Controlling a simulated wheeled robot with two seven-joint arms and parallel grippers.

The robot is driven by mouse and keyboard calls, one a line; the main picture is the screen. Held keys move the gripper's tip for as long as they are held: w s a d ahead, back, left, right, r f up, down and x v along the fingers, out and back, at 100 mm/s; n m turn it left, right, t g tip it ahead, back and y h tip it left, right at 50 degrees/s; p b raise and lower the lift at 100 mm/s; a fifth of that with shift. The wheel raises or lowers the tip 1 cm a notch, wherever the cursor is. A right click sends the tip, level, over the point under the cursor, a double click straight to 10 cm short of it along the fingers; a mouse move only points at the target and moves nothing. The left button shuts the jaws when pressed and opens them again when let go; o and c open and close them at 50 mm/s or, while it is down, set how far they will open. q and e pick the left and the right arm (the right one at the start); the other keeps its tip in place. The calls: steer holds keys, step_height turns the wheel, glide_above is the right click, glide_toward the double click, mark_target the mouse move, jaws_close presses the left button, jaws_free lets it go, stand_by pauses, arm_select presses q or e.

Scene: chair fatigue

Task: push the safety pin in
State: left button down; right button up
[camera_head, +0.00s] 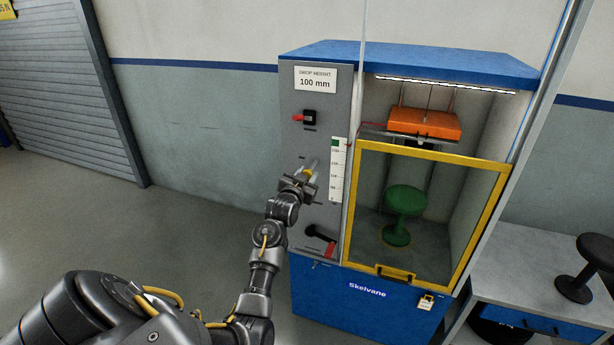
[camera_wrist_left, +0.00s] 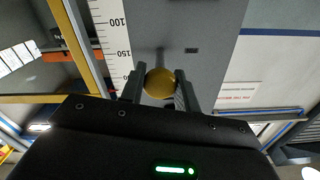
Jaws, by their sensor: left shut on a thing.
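The safety pin shows in the left wrist view as a round yellow knob (camera_wrist_left: 160,83). In the head view a bit of the yellow knob (camera_head: 308,172) shows at the grey panel of the test machine. My left gripper (camera_head: 309,176) is at the panel, left of the scale strip (camera_head: 338,170). In the left wrist view the gripper's two fingers (camera_wrist_left: 160,88) are on both sides of the knob, shut on it. My right gripper is not in view.
A red-handled switch (camera_head: 299,118) sits above and a black lever (camera_head: 318,234) below on the panel. The yellow-framed guard (camera_head: 430,151) encloses a green stool (camera_head: 405,200) under an orange weight (camera_head: 424,123). A side table (camera_head: 540,255) stands at right. Floor at left is clear.

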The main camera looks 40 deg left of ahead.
mark_target(311, 167)
arm_select(q)
steer(key=shift+b+x, duration=1)
steer(key=shift+x, duration=0.8)
steer(key=shift+w, duration=0.15)
steer(key=c, duration=1)
jaws_free()
steer(key=shift+c, duration=0.2)
steer(key=b+v, duration=0.2)
steer(key=v, duration=0.9)
